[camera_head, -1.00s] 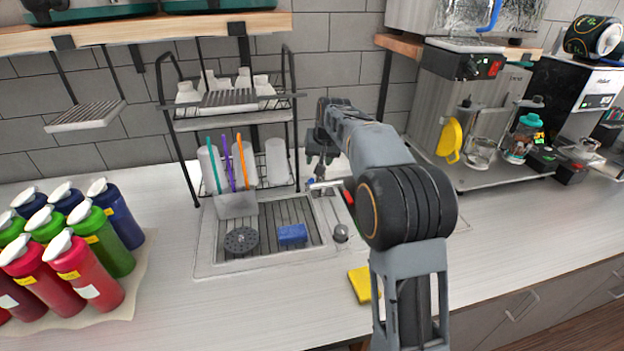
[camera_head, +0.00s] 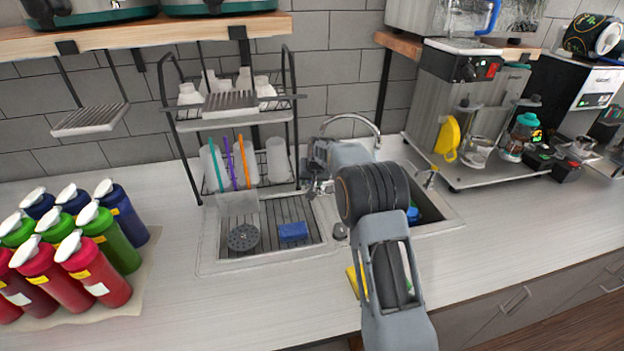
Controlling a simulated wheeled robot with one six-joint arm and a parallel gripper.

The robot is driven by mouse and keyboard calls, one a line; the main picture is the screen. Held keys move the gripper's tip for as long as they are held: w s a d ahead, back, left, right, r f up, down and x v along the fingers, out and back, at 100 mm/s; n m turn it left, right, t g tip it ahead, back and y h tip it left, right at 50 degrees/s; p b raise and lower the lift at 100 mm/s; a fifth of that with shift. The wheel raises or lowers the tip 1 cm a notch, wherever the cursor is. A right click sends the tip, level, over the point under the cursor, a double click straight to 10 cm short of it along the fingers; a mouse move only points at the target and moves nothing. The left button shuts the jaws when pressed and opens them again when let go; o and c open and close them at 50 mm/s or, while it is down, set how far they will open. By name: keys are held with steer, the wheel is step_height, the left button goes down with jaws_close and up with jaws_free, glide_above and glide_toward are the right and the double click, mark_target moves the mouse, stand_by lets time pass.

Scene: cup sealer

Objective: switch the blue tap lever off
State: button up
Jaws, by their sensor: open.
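The curved silver tap (camera_head: 352,118) rises behind the sink, and my arm hides its lower part. I cannot make out the blue lever; the area at the tap's left side is covered by my wrist and gripper. My gripper (camera_head: 318,190) is open at the left of the tap base, by the back right corner of the drain tray. Its fingers are small and partly hidden, and I cannot tell whether they touch the lever.
The drain tray (camera_head: 210,258) holds a blue sponge (camera_head: 293,231) and a round drain piece (camera_head: 243,238). A drying rack (camera_head: 182,122) stands close behind, left of my gripper. The sink basin (camera_head: 436,212) is partly behind my arm. Several bottles (camera_head: 122,215) stand at left.

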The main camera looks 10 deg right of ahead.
steer(key=shift+f, duration=0.1)
steer(key=shift+c, duration=0.5)
jaws_close()
